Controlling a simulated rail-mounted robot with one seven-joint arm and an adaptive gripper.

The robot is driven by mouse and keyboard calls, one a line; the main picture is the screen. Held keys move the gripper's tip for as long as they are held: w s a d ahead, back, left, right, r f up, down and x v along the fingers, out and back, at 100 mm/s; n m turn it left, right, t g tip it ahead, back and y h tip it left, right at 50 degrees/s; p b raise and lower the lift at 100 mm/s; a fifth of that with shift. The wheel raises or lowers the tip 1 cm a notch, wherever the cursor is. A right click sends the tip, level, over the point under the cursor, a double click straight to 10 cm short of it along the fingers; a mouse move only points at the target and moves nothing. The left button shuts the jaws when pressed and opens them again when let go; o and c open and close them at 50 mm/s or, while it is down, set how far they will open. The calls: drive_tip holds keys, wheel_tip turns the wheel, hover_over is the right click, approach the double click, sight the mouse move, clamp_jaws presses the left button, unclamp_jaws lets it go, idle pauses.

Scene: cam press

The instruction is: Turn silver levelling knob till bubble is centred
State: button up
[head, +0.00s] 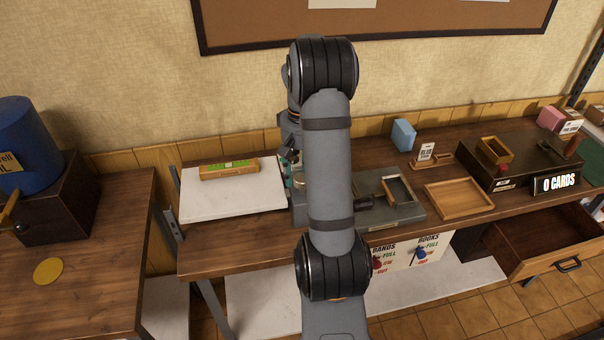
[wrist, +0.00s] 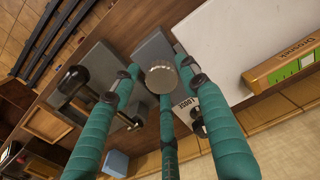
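The silver levelling knob (wrist: 161,77) shows in the wrist view as a round, ridged metal knob. My gripper (wrist: 156,72) has teal fingers spread around it, with gaps visible at the sides; I cannot tell how far above the knob the tips are. In the head view my gripper (head: 291,178) is mostly hidden behind my arm, and the knob is hidden too. An orange-brown level with a green window (head: 230,168) lies on the white plate (head: 232,203). It also shows at the right of the wrist view (wrist: 290,70). The bubble is too small to make out.
A grey press base (head: 402,212) with a dark-handled lever stands right of my arm. A label reading "LOOSE" (wrist: 184,105) is near the knob. A wooden tray (head: 459,198) and an open drawer (head: 550,240) are farther right.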

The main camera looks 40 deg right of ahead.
drive_tip(key=shift+o, duration=0.8)
drive_tip(key=shift+w+r, duration=0.1)
drive_tip(key=shift+r, duration=0.05)
wheel_tip(320, 180, up, 12)
wheel_tip(320, 180, down, 12)
drive_tip(key=shift+f, duration=0.15)
drive_tip(key=shift+d+n, duration=0.1)
drive_tip(key=shift+n, duration=0.2)
idle(0.4)
